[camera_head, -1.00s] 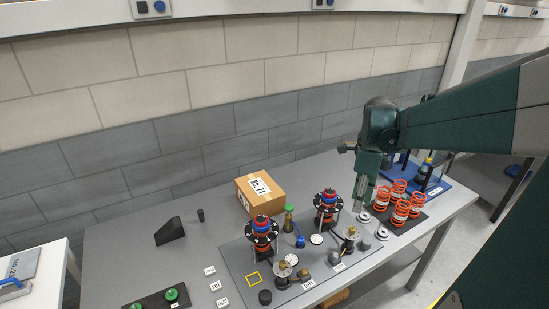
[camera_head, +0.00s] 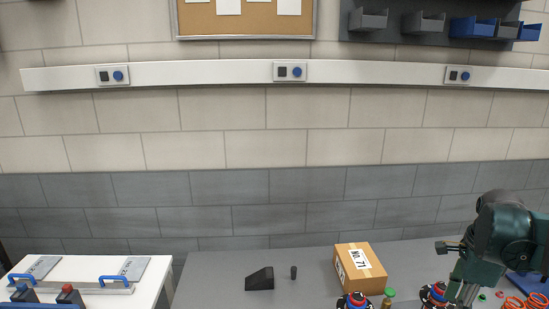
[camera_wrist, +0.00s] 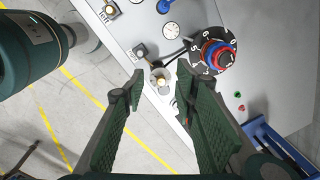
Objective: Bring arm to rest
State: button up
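My gripper (camera_head: 460,290) hangs down over the right end of the grey table (camera_head: 215,287) in the head view, its lower end close to the bottom edge of the picture. In the wrist view the two fingers of my gripper (camera_wrist: 160,84) stand apart with nothing held between them. A small brass-topped fitting (camera_wrist: 158,76) shows beyond the gap between the fingertips. I cannot tell its distance from them. A round black numbered dial with a red and blue centre (camera_wrist: 217,54) lies to the right of the fingertips.
A cardboard box (camera_head: 360,270) stands left of my gripper, with a black wedge (camera_head: 260,279) farther left. A white side table (camera_head: 145,292) with blue-handled plates is at far left. In the wrist view a blue frame (camera_wrist: 268,138) lies lower right, and open floor (camera_wrist: 100,120) shows lower left.

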jog(key=s+a+n+t, duration=0.3)
jog(key=a+n+t, duration=0.3)
jog(key=a+n, duration=1.8)
jog(key=shift+a+r+n+y+b, duration=0.3)
jog(key=shift+a+b, duration=0.1)
jog(key=shift+a, duration=1.9)
jog(key=shift+f+b, duration=0.65)
jog(key=shift+b, duration=0.05)
jog(key=shift+f, duration=0.1)
notch_tip(320, 180, down, 2)
jog(key=shift+f+b, duration=0.1)
jog(key=shift+b, duration=1.05)
